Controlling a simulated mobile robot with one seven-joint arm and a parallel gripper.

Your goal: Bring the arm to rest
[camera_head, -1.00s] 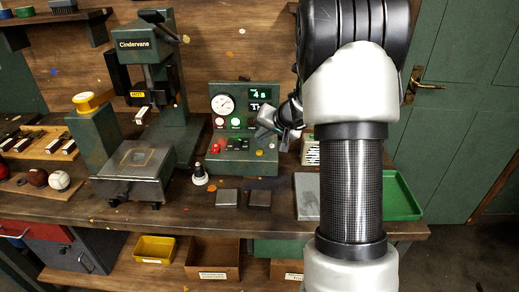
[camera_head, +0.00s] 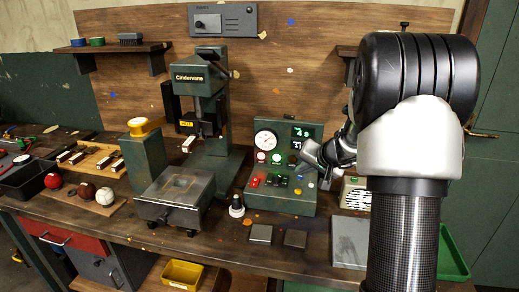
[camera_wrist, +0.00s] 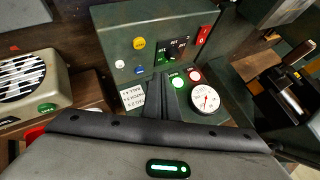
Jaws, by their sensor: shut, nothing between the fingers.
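My gripper (camera_head: 312,160) is in front of the right side of the green control box (camera_head: 255,195) in the head view. In the wrist view its dark fingers (camera_wrist: 156,108) are together at the lower middle, with nothing between them. The control box (camera_wrist: 150,45) fills the upper middle there, with its knobs, buttons and round gauge (camera_wrist: 205,99). I cannot tell whether the fingertips touch the box. My arm covers the right part of the head view and hides some of the bench behind it.
A green press (camera_head: 200,110) labelled Cindervane stands left of the box. Red, brown and white balls (camera_head: 104,196) lie at the left. A small black-topped stamp (camera_head: 237,206), dark square plates (camera_head: 261,233), a grey slab (camera_head: 350,240) and a green tray (camera_head: 450,255) are on the bench.

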